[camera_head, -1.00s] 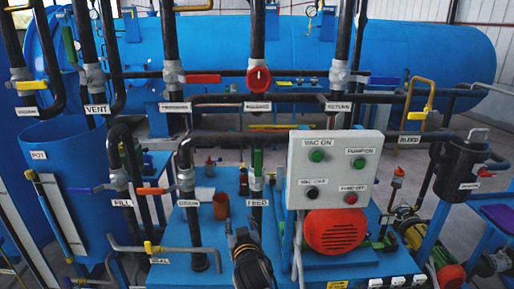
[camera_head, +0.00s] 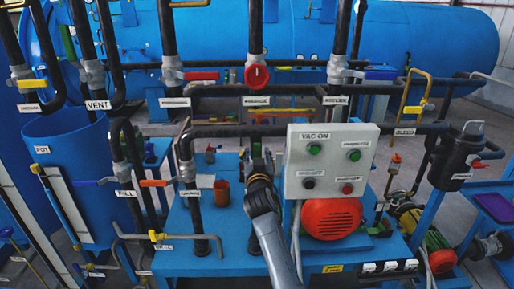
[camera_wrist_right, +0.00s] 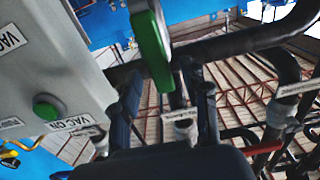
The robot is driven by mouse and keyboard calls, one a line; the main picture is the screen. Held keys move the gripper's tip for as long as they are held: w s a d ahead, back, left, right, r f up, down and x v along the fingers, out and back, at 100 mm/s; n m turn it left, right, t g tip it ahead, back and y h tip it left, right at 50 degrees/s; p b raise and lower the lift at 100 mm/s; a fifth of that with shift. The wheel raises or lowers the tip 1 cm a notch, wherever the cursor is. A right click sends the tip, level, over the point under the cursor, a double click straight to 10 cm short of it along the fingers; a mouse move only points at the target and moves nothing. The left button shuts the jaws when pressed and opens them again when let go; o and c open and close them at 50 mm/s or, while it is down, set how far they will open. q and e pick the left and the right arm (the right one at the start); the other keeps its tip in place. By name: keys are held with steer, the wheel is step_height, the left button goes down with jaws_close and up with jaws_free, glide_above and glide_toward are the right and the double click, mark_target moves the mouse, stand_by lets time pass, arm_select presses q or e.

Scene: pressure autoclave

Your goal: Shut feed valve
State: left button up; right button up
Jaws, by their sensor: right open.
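The feed valve's green handle (camera_wrist_right: 152,48) shows large in the right wrist view, hanging just beyond and above the fingers. In the head view my right gripper (camera_head: 258,162) reaches up in front of the feed pipe, left of the control box. It hides most of the feed valve and its label. My left gripper is not in view.
The grey control box (camera_head: 332,165) stands close on the right of my right gripper; it also fills the left of the wrist view (camera_wrist_right: 50,75). A dark horizontal pipe (camera_wrist_right: 240,42) crosses near the handle.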

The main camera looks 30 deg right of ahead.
steer(key=shift+x, duration=1.25)
steer(key=shift+c, duration=0.2)
steer(key=shift+a, duration=0.1)
jaws_close()
